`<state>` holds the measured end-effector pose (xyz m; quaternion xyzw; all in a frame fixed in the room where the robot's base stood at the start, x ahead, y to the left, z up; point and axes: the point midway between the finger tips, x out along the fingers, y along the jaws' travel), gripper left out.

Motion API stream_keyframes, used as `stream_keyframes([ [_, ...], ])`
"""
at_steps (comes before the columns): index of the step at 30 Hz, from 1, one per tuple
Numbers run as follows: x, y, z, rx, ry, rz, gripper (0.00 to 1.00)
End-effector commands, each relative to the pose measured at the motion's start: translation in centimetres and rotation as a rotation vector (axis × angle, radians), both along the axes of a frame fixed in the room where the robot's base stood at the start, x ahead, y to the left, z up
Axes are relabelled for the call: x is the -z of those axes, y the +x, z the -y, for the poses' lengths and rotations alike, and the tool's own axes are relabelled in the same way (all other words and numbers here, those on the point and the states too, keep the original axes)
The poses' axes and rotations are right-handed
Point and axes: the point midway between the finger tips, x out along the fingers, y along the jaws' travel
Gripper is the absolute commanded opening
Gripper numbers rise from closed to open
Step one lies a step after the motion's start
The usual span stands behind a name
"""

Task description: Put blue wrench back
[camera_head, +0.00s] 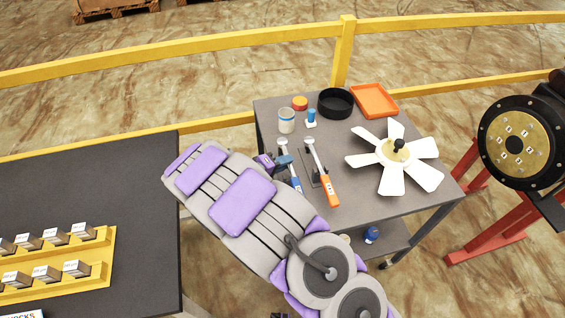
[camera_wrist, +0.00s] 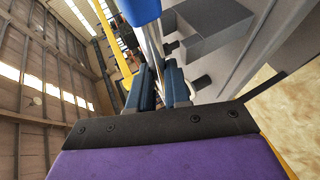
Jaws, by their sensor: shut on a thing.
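The blue wrench (camera_head: 296,184) is over the grey cart top, its pale head pointing toward the back and its blue handle toward the front. My gripper (camera_head: 284,161) is shut on its shaft. In the wrist view the two dark blue fingers of my gripper (camera_wrist: 160,80) close around the grey shaft, and the wrench's blue handle (camera_wrist: 140,10) shows beyond them. An orange-handled wrench (camera_head: 328,187) is just to the right, at a dark grey holder (camera_head: 314,182). I cannot tell whether the blue wrench touches the holder.
The cart top (camera_head: 370,205) also bears a white fan (camera_head: 391,172), an orange tray (camera_head: 374,101), a black bowl (camera_head: 336,114), a white can (camera_head: 286,125) and a small blue item (camera_head: 311,117). A yellow rail (camera_head: 342,50) runs behind. A dark table (camera_head: 90,190) stands left.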

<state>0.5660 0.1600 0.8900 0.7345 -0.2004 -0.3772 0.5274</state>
Motion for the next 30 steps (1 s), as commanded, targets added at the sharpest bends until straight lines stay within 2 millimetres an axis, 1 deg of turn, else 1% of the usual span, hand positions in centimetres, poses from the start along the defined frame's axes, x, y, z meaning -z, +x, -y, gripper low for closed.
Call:
stream_keyframes([
  [6, 0.3, 0.0, -0.3, -0.002, -0.003, 0.001, 0.0],
  [15, 1.2, 0.1, 0.0, -0.002, -0.001, 0.001, 0.0],
  [16, 1.2, 0.0, 0.0, -0.002, -0.001, 0.001, 0.2],
  [24, 1.2, 0.0, -0.1, -0.002, -0.001, 0.001, 0.46],
  [30, 1.2, 0.1, -0.2, -0.002, -0.002, 0.001, 0.47],
])
